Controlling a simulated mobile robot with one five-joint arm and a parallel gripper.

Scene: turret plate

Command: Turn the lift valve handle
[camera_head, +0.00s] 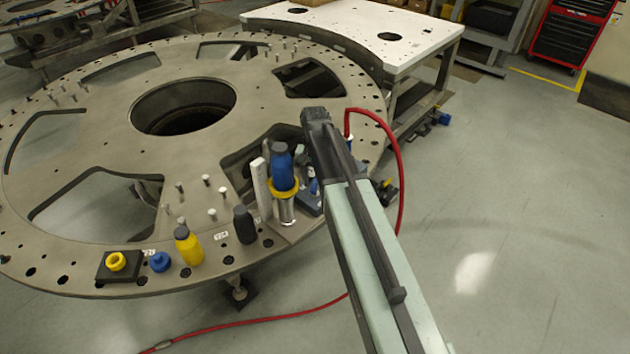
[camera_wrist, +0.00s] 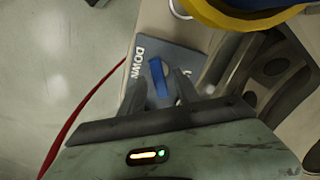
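The lift valve handle (camera_wrist: 159,78) is a short blue lever on a blue-grey plate (camera_wrist: 183,60) marked "DOWN" in white on its left side. In the wrist view my gripper (camera_wrist: 160,84) is open, with one dark finger on each side of the handle. The handle's lower end lies between the fingers, and I see gaps beside it. I cannot tell how deep the fingers reach.
A blue-topped cylinder with a yellow collar (camera_head: 283,185) stands just left of the valve on the round turret plate (camera_head: 100,80). Black (camera_head: 244,224) and yellow (camera_head: 187,245) bottles stand further left. A red hose (camera_head: 398,160) loops right of my arm. Open floor lies to the right.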

